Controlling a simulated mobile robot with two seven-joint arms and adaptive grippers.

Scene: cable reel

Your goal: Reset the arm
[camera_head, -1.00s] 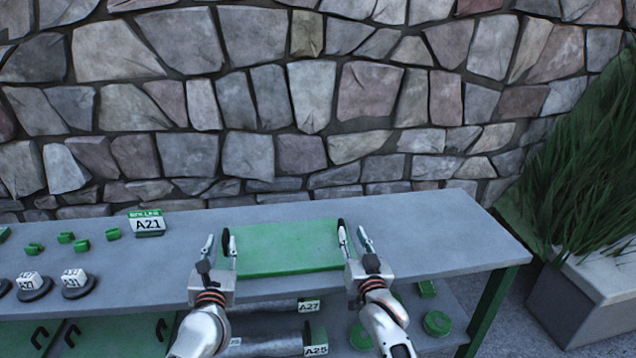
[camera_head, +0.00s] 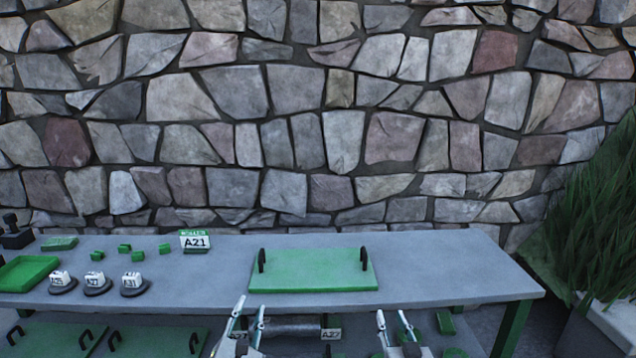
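My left gripper (camera_head: 251,302) is at the bottom of the head view, in front of the table's near edge. Its two fingers are apart with nothing between them. My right gripper (camera_head: 392,316) is also at the bottom, further right, with its fingers apart and empty. Both are clear of the green board (camera_head: 312,272), which lies flat on the grey table (camera_head: 440,262). The board has a black handle (camera_head: 262,260) at its left end and another (camera_head: 364,258) at its right end.
An A21 sign (camera_head: 195,241), small green blocks and several labelled round black stands (camera_head: 134,285) are on the table's left. A green tray (camera_head: 28,273) is further left. A shelf below holds a grey roll (camera_head: 295,327). A planter (camera_head: 608,325) stands right; a stone wall is behind.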

